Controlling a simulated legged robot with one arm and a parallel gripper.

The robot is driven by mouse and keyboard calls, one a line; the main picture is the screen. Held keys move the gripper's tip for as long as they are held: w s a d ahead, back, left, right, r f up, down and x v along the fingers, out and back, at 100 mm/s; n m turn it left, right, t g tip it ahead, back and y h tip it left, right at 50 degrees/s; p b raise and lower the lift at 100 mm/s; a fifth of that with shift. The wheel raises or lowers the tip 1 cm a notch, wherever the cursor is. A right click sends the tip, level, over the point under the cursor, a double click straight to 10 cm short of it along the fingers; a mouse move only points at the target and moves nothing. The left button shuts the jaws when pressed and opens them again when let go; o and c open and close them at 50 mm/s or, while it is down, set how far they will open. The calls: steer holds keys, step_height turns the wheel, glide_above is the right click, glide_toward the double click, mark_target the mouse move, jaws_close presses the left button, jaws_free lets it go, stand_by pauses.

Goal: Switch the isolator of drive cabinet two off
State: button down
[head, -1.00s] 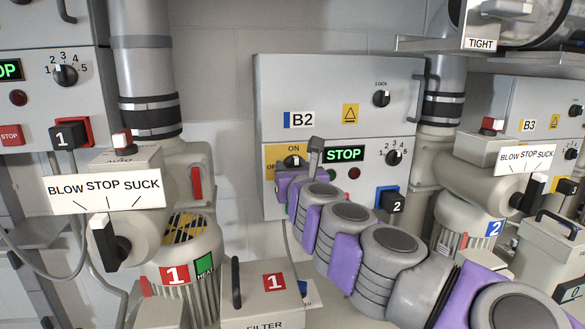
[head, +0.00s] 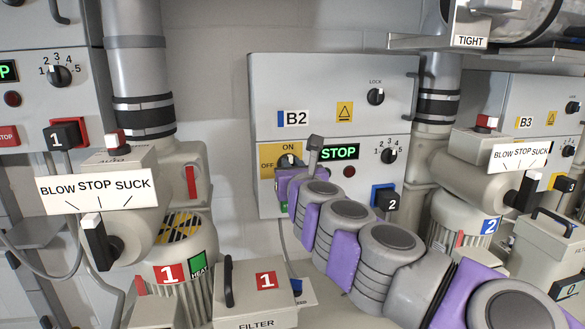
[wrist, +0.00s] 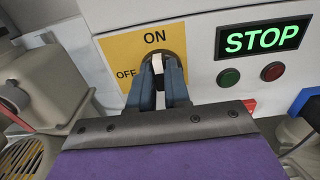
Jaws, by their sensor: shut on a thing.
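Drive cabinet two, labelled B2 (head: 330,85), stands on the wall in the middle of the head view. Its isolator is a rotary knob on a yellow plate (head: 268,160) marked ON and OFF. In the wrist view the knob (wrist: 158,66) has a white tip pointing up toward ON; OFF is to the left on the yellow plate (wrist: 118,48). My gripper (wrist: 160,85) is shut on the knob, one dark finger on each side. In the head view my purple and grey arm partly hides the isolator.
A lit green STOP display (wrist: 262,38) is right of the isolator, with a green button (wrist: 229,77) and red button (wrist: 272,71) below. A grey blower housing (wrist: 45,85) stands close at left. In the head view, a blue-backed plug (head: 386,198) sits lower right.

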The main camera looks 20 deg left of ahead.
steer(key=shift+f+n, duration=0.1)
steer(key=shift+n, duration=0.2)
steer(key=shift+s+a+f+n, duration=0.1)
steer(key=shift+a+f+n, duration=0.15)
steer(key=shift+n, duration=2.6)
steer(key=shift+s+a+f+n, duration=0.1)
steer(key=shift+f+n, duration=0.2)
steer(key=shift+n, duration=2.6)
steer(key=shift+s+a+f+n, duration=0.1)
steer(key=shift+a+f+n, duration=0.15)
steer(key=shift+n, duration=2.6)
steer(key=shift+f, duration=0.1)
steer(key=c, duration=1.3)
jaws_free()
steer(key=shift+d, duration=0.1)
steer(key=shift+o, duration=1)
steer(key=shift+r, duration=0.3)
steer(key=shift+r+p, duration=0.1)
steer(key=shift+p, duration=0.2)
